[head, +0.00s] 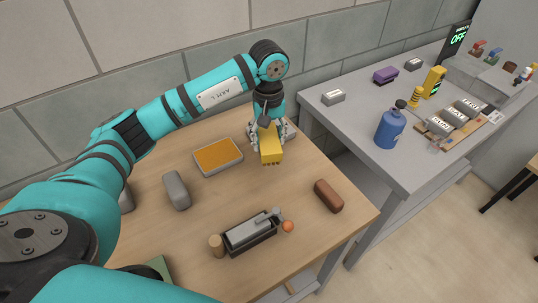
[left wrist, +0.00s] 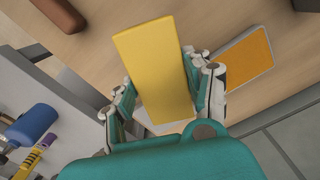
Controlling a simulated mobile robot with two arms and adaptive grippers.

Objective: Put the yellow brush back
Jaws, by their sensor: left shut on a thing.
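The yellow brush (head: 271,150) is a plain yellow block, held in my left gripper (head: 268,138) over the far right part of the wooden table. In the left wrist view the brush (left wrist: 155,75) sits between the two fingers of the gripper (left wrist: 165,95), which are shut on its sides. Its underside is hidden, and I cannot tell whether it touches the table. A pale grey flat thing (head: 291,131) lies just behind the gripper, partly hidden. My right gripper is not in view.
On the wooden table (head: 270,195) are an orange-topped tray (head: 218,156), a grey brick (head: 176,190), a brown brick (head: 328,195) and a black tray (head: 250,235) beside a wooden cylinder (head: 216,245) and an orange ball (head: 288,226). A grey bench with a blue bottle (head: 390,127) stands right.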

